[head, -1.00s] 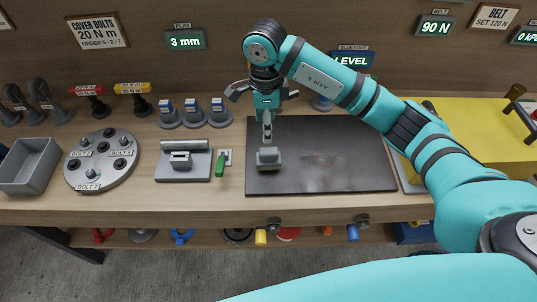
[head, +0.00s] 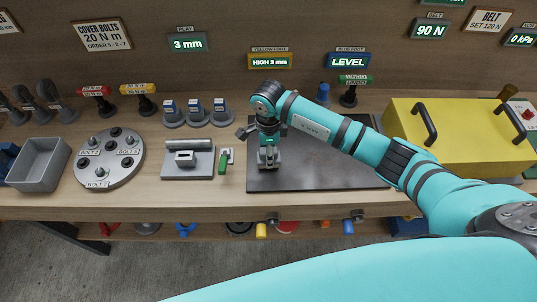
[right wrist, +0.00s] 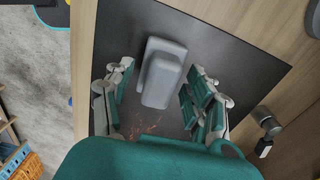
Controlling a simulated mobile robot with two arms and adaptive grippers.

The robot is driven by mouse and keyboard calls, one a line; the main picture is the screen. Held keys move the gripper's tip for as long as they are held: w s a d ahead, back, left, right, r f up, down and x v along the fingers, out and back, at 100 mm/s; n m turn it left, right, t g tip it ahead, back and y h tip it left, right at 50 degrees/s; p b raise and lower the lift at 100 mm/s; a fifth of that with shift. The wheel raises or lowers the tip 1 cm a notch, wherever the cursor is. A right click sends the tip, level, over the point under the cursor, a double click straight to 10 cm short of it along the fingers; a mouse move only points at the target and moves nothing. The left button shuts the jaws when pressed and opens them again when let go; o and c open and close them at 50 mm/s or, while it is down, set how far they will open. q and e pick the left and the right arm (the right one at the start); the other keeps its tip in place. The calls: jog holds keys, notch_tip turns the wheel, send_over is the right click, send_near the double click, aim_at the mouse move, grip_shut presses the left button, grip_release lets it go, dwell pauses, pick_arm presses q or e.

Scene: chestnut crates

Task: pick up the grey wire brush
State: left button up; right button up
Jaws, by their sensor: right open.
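The grey wire brush (right wrist: 163,72) lies on the dark mat (head: 330,170), near the mat's left end. In the right wrist view it shows a smooth grey top and sits between my right gripper's two open fingers (right wrist: 157,88), with a gap on each side. In the head view my right gripper (head: 268,158) points down at the brush and mostly hides it. The brush's bristles are not visible. My left gripper is not in view.
Left of the mat are a green-handled tool (head: 223,163), a grey metal fixture (head: 189,171), a round bolt plate (head: 110,178) and a grey bin (head: 62,162). A yellow cover (head: 470,140) with black handles stands at right. The mat's right part is clear.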

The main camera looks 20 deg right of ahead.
grip_shut()
dwell(0.4)
jog(key=shift+w+r+b, duration=0.1)
jog(key=shift+r+b, duration=0.35)
notch_tip(320, 180, up, 2)
jog(key=shift+r+b, duration=0.1)
jog(key=shift+b, duration=0.7)
jog(key=s+a+r+b, duration=0.1)
jog(key=s+a+b, duration=0.1)
jog(key=s, duration=0.5)
jog(key=s+a+r+b, duration=0.1)
jog(key=s+a+b, duration=0.2)
jog(key=s, duration=0.5)
jog(key=shift+a, duration=0.65)
